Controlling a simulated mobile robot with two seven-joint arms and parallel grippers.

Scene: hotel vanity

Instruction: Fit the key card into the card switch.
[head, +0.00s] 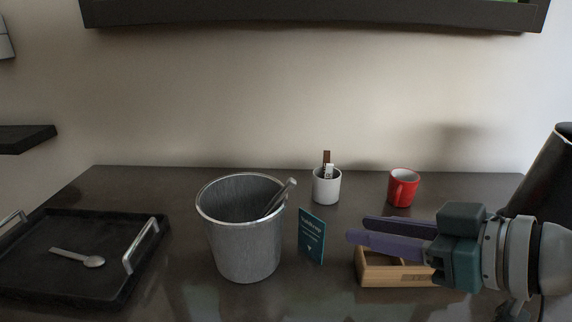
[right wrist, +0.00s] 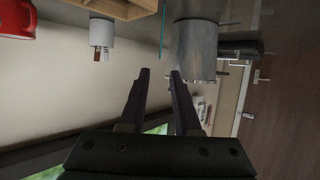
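A teal card with white print (head: 311,236) stands upright on the dark counter, just right of the metal bucket; I cannot tell whether it is the key card or a sign. In the right wrist view it shows as a thin teal edge (right wrist: 163,28). I cannot make out a card switch for certain; a pale fitting (head: 5,42) on the wall at the far left is cut off by the frame. My right gripper (head: 358,230) is to the right of the teal card, above a wooden box. Its purple fingers are apart with nothing between them (right wrist: 160,74). My left gripper is out of view.
The metal bucket (head: 245,245) holds tongs. A white cup (head: 326,187) with packets and a red mug (head: 403,187) stand behind. The wooden box (head: 392,275) is partly hidden by my right gripper. A black tray (head: 70,285) with a spoon (head: 80,258) is at left.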

